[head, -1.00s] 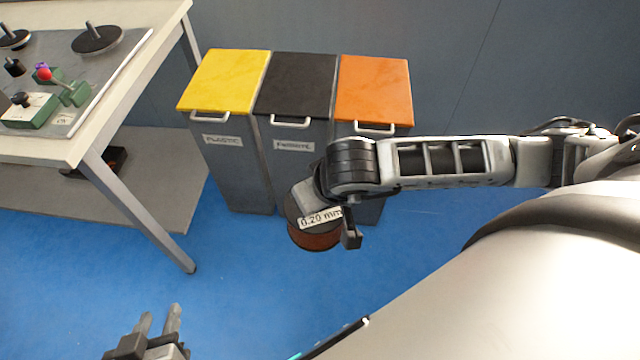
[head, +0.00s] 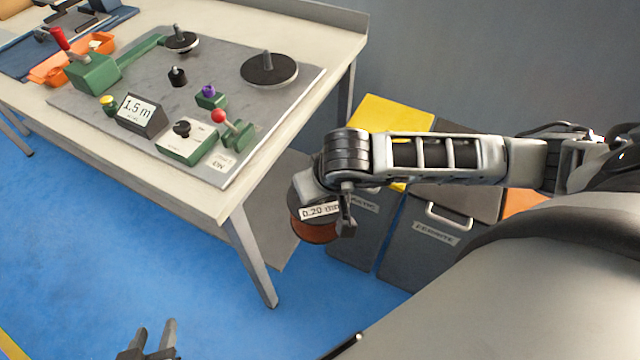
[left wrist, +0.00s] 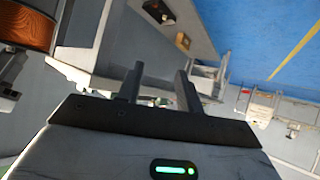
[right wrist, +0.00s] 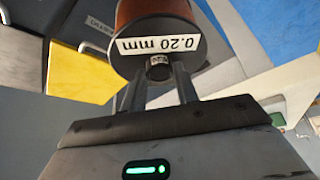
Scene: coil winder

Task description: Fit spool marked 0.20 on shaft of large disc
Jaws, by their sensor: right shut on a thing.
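The copper-coloured spool marked 0.20 mm (head: 316,228) hangs from my right gripper (head: 345,205), clear of the table's right side. In the right wrist view, that gripper (right wrist: 160,90) is shut on the hub of the spool (right wrist: 160,28), its label facing the camera. The large disc (head: 269,72), black-topped with a short upright shaft (head: 267,59), is on the grey board at the table's back right; its shaft is bare. My left gripper (head: 150,345) is open and empty at the bottom of the head view; its spread fingers also show in the left wrist view (left wrist: 160,82).
The table edge (head: 262,165) and leg (head: 250,255) lie left of the spool. Bins, one yellow-lidded (head: 390,115), stand behind my right arm.

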